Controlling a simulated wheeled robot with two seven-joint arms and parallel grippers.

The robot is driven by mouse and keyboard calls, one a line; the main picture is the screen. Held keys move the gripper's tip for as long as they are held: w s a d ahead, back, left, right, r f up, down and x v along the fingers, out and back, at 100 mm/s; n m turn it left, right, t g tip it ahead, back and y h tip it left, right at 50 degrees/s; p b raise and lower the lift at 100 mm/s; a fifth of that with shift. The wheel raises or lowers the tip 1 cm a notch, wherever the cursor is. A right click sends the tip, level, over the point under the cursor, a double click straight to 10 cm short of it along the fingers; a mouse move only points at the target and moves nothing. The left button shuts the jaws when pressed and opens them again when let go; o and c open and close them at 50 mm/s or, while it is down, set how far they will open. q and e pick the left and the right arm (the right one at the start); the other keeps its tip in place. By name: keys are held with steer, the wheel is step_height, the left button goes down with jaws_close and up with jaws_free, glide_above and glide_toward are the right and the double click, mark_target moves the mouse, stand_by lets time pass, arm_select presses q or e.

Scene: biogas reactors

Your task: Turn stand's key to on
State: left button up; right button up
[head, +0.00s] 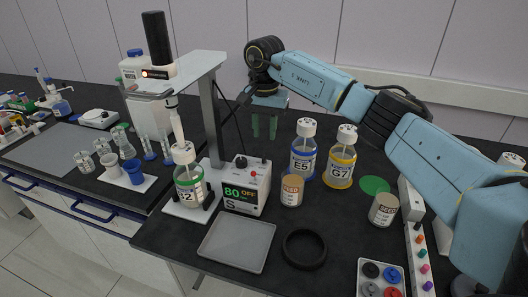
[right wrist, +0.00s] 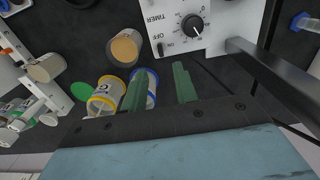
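The stand (head: 209,110) holds a stirrer motor over a green-banded bottle (head: 188,186). Its white control box (head: 258,187) shows "80 OFF" on the front. A black knob (head: 241,162) is on top of the box. In the right wrist view the box top (right wrist: 212,38) carries a dial (right wrist: 192,22) and a small black key or switch (right wrist: 160,49) between OFF and ON marks. My right gripper (head: 264,127) hangs behind and above the box. Its green fingers (right wrist: 160,70) are apart with nothing between them, not touching the box. My left gripper is out of view.
Bottles E5 (head: 304,158) and G7 (head: 341,167) stand right of the box. A seed jar (head: 383,209) and green disc (head: 375,185) are further right.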

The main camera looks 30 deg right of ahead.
mark_target(264, 156)
step_height(264, 156, down, 8)
steer(key=shift+r, duration=0.15)
steer(key=shift+c, duration=0.4)
jaws_close()
